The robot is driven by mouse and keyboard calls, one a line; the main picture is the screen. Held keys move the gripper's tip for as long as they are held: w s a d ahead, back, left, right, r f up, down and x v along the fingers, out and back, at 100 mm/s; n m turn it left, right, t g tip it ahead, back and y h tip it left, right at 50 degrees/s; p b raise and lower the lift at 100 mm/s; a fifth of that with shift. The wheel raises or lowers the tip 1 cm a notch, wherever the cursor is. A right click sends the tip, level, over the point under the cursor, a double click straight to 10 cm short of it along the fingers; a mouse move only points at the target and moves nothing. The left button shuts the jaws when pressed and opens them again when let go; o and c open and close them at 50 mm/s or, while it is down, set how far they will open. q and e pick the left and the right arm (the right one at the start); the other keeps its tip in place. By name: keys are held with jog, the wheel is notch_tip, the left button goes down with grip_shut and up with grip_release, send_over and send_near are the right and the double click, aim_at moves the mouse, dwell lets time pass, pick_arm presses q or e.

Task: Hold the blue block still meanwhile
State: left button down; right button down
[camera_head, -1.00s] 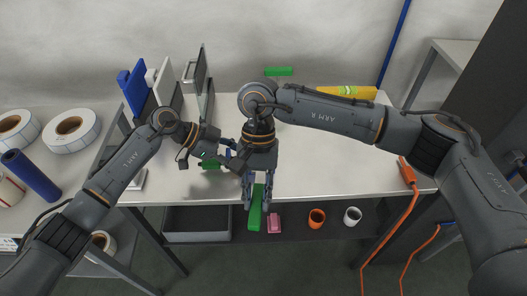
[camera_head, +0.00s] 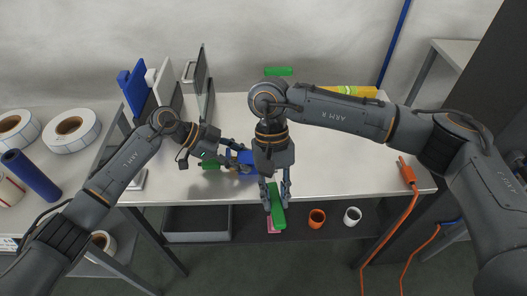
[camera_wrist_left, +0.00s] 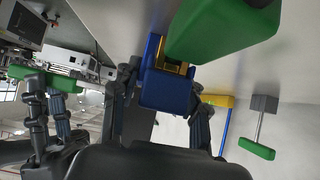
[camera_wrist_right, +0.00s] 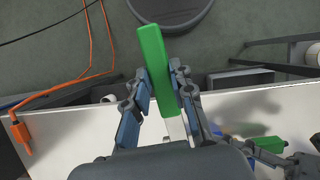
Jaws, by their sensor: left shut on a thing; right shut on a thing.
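The blue block (camera_head: 243,168) is held by my left gripper (camera_head: 238,160) over the table, near its front edge. In the left wrist view the blue block (camera_wrist_left: 166,92) sits between the two fingers, with a yellowish recess on its top. Part of it is hidden by my fingers in the head view. That green block (camera_wrist_right: 160,70) also shows between the fingers in the right wrist view.
Another green block (camera_head: 210,166) lies close to my left gripper. A third green piece (camera_head: 278,71) is at the back. A pink block (camera_head: 271,226), an orange cup (camera_head: 316,219) and a white cup (camera_head: 352,216) are below the front edge. The table (camera_head: 345,150) is clear to the right.

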jog(key=shift+d, duration=0.3)
jog(key=shift+n, duration=0.3)
jog(key=shift+w+d+n+h, duration=0.25)
jog(key=shift+d+n, duration=0.3)
jog(key=shift+d, duration=0.15)
jog(key=shift+w+d+n+h, duration=0.2)
jog(key=shift+d+n, duration=0.3)
jog(key=shift+d, duration=0.25)
jog(key=shift+w+d+n+h, duration=0.25)
jog(key=shift+d+n, duration=0.3)
jog(key=shift+d, duration=0.15)
jog(key=shift+w+d+n+t+h, duration=0.3)
jog(key=shift+w+d+n, duration=0.35)
jog(key=shift+d+n, duration=0.25)
jog(key=shift+w+d+n+t+h, duration=0.25)
jog(key=shift+w+d+n, duration=0.35)
jog(key=shift+d+n, duration=0.3)
jog(key=shift+w+a, duration=0.35)
jog(key=shift+w+a, duration=0.25)
jog(key=shift+w, duration=0.1)
jog(key=shift+w+a, duration=0.4)
